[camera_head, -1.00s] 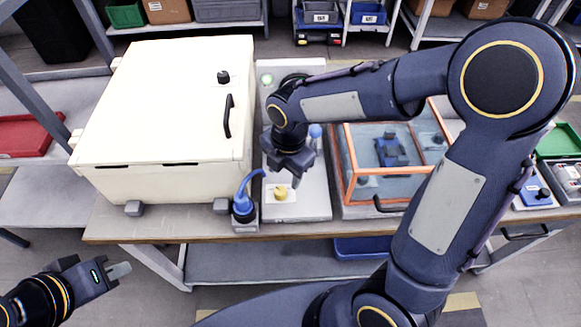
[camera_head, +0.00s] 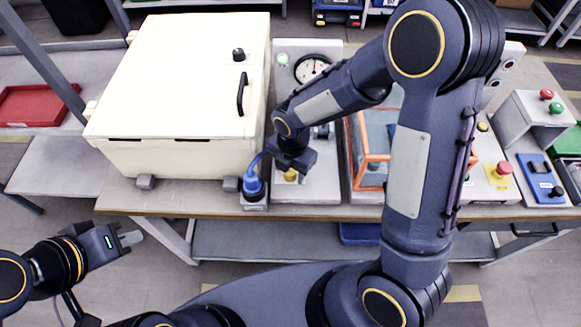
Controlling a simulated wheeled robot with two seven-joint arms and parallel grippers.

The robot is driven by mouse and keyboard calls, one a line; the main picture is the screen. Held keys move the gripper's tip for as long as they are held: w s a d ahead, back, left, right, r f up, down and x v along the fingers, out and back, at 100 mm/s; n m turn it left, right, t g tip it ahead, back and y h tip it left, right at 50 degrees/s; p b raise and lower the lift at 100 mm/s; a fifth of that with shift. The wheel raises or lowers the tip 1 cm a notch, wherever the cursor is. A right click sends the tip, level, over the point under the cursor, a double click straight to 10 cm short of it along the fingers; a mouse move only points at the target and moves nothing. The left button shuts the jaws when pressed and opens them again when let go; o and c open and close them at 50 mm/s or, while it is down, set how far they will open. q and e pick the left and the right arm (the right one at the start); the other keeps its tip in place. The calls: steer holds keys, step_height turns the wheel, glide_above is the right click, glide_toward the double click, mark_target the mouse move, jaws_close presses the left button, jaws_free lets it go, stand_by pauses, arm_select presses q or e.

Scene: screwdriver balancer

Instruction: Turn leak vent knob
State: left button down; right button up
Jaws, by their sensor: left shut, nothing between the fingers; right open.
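A yellow knob (camera_head: 290,175) sits near the front edge of a light grey panel (camera_head: 322,188) on the workbench, partly hidden by my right gripper. I take it to be the leak vent knob; no label is readable. My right gripper (camera_head: 289,167) is open, pointing down just over the knob. Its fingertips are small and dark here, so I cannot tell whether they touch or straddle the knob. My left gripper (camera_head: 132,238) is shut and empty, low at the left in front of the bench, away from the panel.
A cream box (camera_head: 190,95) with a black handle stands left of the panel. A blue plug fitting (camera_head: 253,187) with a cable is beside the knob. A round gauge (camera_head: 312,68) is behind. An orange-framed clear case (camera_head: 356,165) is close on the right, partly behind my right arm.

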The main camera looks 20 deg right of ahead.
steer(key=c, duration=1)
steer(key=shift+o, duration=0.2)
steer(key=m+b, duration=0.2)
steer(key=m, duration=0.1)
steer(key=shift+f+m, duration=0.1)
steer(key=shift+m, duration=0.2)
steer(key=m+b, duration=0.2)
steer(key=m, duration=0.3)
steer(key=shift+a, duration=0.1)
steer(key=m+b, duration=0.1)
steer(key=m, duration=0.4)
steer(key=shift+h, duration=0.3)
steer(key=shift+m+b, duration=0.6)
steer(key=shift+m, duration=1.5)
steer(key=shift+w, duration=0.1)
steer(key=o, duration=1)
steer(key=shift+c, duration=0.2)
